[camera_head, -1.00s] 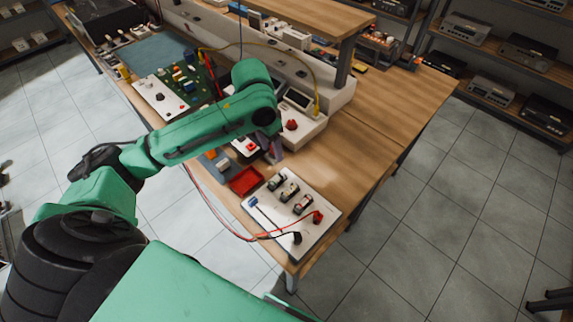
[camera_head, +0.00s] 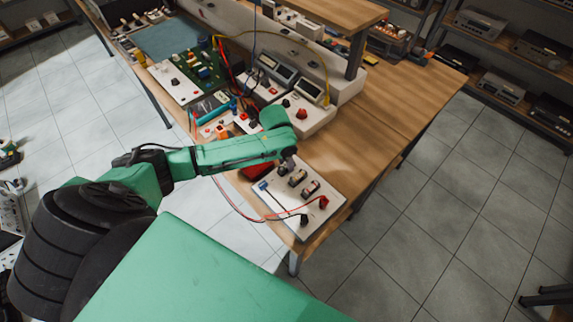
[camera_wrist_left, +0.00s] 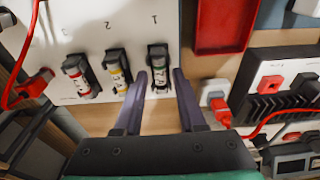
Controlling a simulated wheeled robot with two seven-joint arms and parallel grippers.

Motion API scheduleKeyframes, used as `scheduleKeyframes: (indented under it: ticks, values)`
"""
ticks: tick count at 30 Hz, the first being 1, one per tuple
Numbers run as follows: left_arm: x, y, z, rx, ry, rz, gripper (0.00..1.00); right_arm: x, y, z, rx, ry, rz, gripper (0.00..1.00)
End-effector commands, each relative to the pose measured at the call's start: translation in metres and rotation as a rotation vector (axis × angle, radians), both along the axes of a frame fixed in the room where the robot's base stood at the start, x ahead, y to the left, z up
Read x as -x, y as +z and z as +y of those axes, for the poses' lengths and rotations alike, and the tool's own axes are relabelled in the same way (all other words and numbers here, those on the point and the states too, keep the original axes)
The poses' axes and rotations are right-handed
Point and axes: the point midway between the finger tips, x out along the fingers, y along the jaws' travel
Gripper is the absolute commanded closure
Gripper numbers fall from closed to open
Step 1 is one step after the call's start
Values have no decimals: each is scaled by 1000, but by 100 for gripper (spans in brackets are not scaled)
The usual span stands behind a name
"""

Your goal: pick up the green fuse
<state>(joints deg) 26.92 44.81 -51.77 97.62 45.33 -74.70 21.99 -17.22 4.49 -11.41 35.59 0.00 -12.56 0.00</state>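The green fuse (camera_wrist_left: 158,82) sits in the black holder beside the number 1 on a white panel (camera_wrist_left: 85,22), in the left wrist view. Its green marking is small and hard to make out. My left gripper (camera_wrist_left: 158,76) is open, with its two purple-grey fingers on either side of this holder and a gap on both sides. A yellow-marked fuse (camera_wrist_left: 118,75) and a red-marked fuse (camera_wrist_left: 80,78) sit in holders to the left. My right gripper is not in view.
A red tray (camera_wrist_left: 222,25) lies right of the panel. A red plug with a cable (camera_wrist_left: 40,78) is at the panel's left. A black finned unit with plugs (camera_wrist_left: 290,85) stands at the right. In the head view, bare tabletop (camera_head: 375,120) lies beyond the panel.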

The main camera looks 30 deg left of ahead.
Motion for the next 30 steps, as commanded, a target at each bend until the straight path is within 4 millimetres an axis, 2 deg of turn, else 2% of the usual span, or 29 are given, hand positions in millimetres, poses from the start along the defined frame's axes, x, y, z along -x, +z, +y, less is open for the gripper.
scheduleKeyframes:
  ticks: [1,2,3,13,17,20,22,30]
  values:
    - [0,0,0,0,0,0,84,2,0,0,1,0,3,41]
    - [0,0,0,0,0,0,95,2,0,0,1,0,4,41]
    - [0,0,0,0,0,0,100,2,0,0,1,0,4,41]
    - [0,2,0,0,0,-1,100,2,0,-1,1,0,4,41]
    - [-1,12,0,2,1,-2,100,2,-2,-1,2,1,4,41]
    - [-1,31,0,0,-2,-5,100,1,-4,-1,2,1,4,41]
    - [-2,53,0,1,-2,-7,100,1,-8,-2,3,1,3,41]
    - [-2,154,0,2,-1,-9,100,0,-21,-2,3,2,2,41]
